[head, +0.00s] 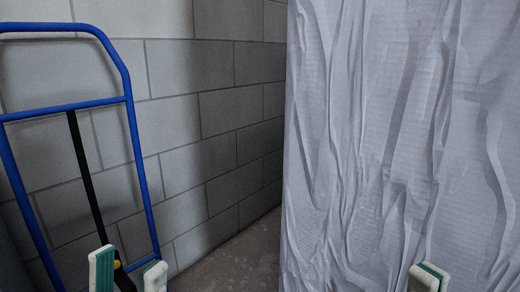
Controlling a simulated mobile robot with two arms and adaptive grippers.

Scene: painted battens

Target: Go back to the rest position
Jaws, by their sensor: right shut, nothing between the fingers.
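My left gripper (128,272) shows at the bottom left of the head view. Its two pale fingers with green pads stand apart, and nothing is seen between them except the background. My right gripper (428,278) shows at the bottom right, with its fingertips together and nothing seen held. Only the tips of both grippers are in view; the rest is cut off by the lower edge. No battens are in view.
A blue tubular frame (141,165), like a hand truck, with a black diagonal bar (83,165) stands at left. A grey block wall (190,110) is behind. A tall, wrinkled pale-grey covering (390,140) fills the right. Bare floor (235,262) shows between.

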